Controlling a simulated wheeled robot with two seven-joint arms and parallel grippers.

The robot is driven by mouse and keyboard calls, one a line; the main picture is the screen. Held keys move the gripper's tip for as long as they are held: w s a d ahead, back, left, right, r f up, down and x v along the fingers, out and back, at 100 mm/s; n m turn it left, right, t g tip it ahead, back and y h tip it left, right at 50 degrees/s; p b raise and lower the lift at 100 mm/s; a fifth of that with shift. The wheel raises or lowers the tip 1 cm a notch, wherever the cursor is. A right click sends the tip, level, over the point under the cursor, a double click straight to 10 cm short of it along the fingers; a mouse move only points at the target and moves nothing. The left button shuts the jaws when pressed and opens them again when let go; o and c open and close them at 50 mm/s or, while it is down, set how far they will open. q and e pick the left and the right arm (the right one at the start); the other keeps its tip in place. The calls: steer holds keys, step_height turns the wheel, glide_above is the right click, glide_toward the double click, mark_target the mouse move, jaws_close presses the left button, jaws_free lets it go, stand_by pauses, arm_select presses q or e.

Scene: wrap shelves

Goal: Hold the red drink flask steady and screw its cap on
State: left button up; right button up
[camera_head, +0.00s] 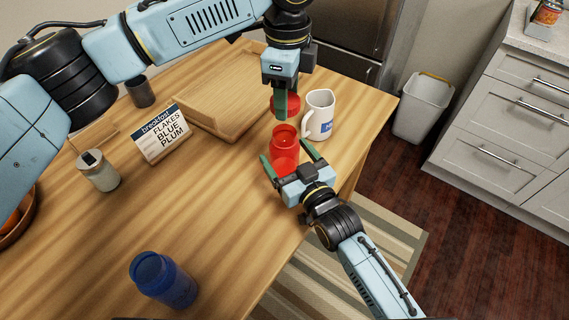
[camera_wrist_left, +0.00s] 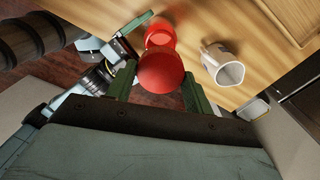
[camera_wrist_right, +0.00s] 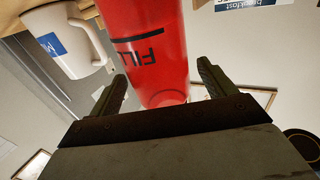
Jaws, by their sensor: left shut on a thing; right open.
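The red drink flask (camera_head: 285,148) stands upright on the table with its mouth open at the top. My right gripper (camera_head: 290,152) is open, with one finger on each side of the flask; the flask also fills the middle of the right wrist view (camera_wrist_right: 148,45). The red cap (camera_head: 292,103) is above and slightly behind the flask, apart from it. My left gripper (camera_head: 281,108) is shut on the cap, which shows large between its fingers in the left wrist view (camera_wrist_left: 161,70). Part of the cap is hidden by the finger in the head view.
A white mug (camera_head: 319,115) stands close right of the flask. A wooden tray (camera_head: 215,125) lies behind left. A breakfast sign (camera_head: 163,135), a glass jar (camera_head: 98,170) and a blue flask (camera_head: 163,280) stand further left. The table between them is clear.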

steer(key=shift+x, duration=1.25)
steer(key=shift+c, duration=0.2)
steer(key=c, duration=1.4)
arm_select(q)
steer(key=shift+f, duration=2.5)
